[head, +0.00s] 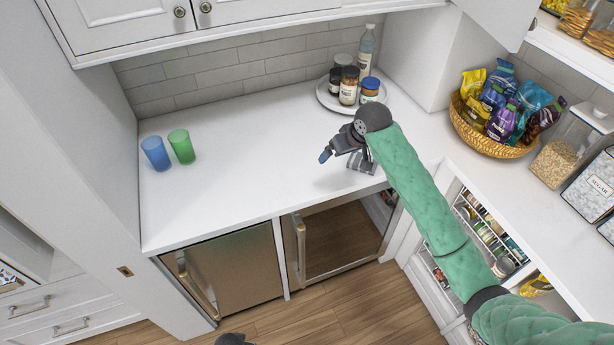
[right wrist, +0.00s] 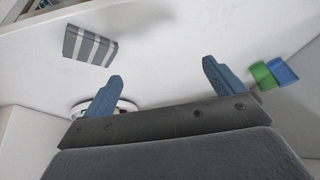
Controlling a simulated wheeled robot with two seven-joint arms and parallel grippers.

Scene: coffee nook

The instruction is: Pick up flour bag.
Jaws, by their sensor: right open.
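No bag with a readable flour label shows in either view. A grey-and-white striped block-like item (head: 361,162) lies on the white counter, partly behind my right gripper (head: 333,155). The striped item also shows in the right wrist view (right wrist: 88,46) at the upper left, outside the fingers and apart from them. My right gripper is over the counter, with its blue fingers spread and nothing between them in the right wrist view (right wrist: 163,82). My left gripper does not show.
Blue (head: 156,153) and green (head: 181,146) cups stand on the left counter. A round tray (head: 326,98) of jars and a bottle (head: 366,50) is at the back. A basket (head: 468,131) of snack bags and a sugar container (head: 592,187) are right. The counter's middle is clear.

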